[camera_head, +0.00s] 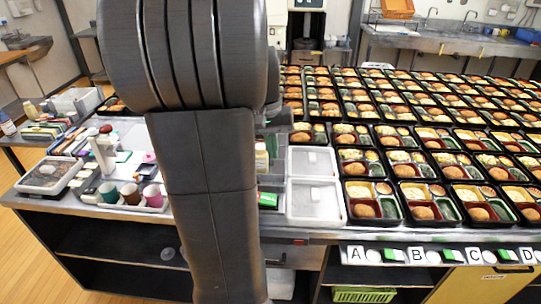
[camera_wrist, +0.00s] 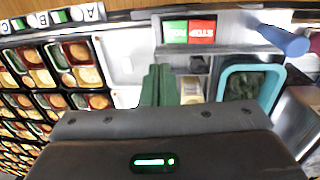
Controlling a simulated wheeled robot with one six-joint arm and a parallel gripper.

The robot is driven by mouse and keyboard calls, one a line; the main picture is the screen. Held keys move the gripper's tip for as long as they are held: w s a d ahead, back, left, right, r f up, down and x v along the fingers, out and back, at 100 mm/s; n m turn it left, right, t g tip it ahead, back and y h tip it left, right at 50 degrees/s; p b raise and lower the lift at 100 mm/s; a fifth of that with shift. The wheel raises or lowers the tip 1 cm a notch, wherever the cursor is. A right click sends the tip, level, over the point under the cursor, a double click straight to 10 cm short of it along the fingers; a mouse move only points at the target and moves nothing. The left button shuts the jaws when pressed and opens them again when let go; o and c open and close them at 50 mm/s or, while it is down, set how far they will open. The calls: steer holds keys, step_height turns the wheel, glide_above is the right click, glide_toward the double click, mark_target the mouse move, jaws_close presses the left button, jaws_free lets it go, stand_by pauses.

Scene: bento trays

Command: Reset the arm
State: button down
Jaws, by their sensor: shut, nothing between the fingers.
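My arm fills the left middle of the head view, and my gripper is hidden behind it there. In the wrist view my gripper's dark green fingers (camera_wrist: 160,85) are together and hold nothing. They show above the dark wrist housing, over the counter beside a white tray or lid. Rows of black bento trays with food (camera_head: 423,210) cover the right side of the counter. Some of these bento trays (camera_wrist: 77,75) also show at the left of the wrist view.
White lidded boxes (camera_head: 313,201) stand between my arm and the bento trays. Coloured cups (camera_head: 131,193) stand left of my arm. A teal-rimmed container (camera_wrist: 249,78) and a red-green sign (camera_wrist: 189,32) are near the gripper. Letter cards (camera_head: 416,254) line the front edge.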

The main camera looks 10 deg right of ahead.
steer(key=f, duration=0.3)
steer(key=a+f, duration=0.1)
steer(key=f, duration=0.2)
steer(key=a+f+p, duration=0.1)
steer(key=f, duration=0.3)
steer(key=shift+w+f, duration=0.1)
steer(key=shift+w, duration=0.1)
steer(key=shift+w+f+b, duration=0.2)
steer(key=shift+f+b, duration=0.05)
steer(key=shift+b, duration=0.5)
steer(key=shift+s+a+r+h+b, duration=0.1)
steer(key=shift+h+b, duration=0.2)
steer(key=shift+b, duration=0.55)
steer(key=shift+b, duration=0.45)
steer(key=shift+r, duration=0.4)
step_height(320, 180, up, 6)
steer(key=a, duration=0.1)
steer(key=shift+w, duration=0.2)
steer(key=shift+a, duration=0.1)
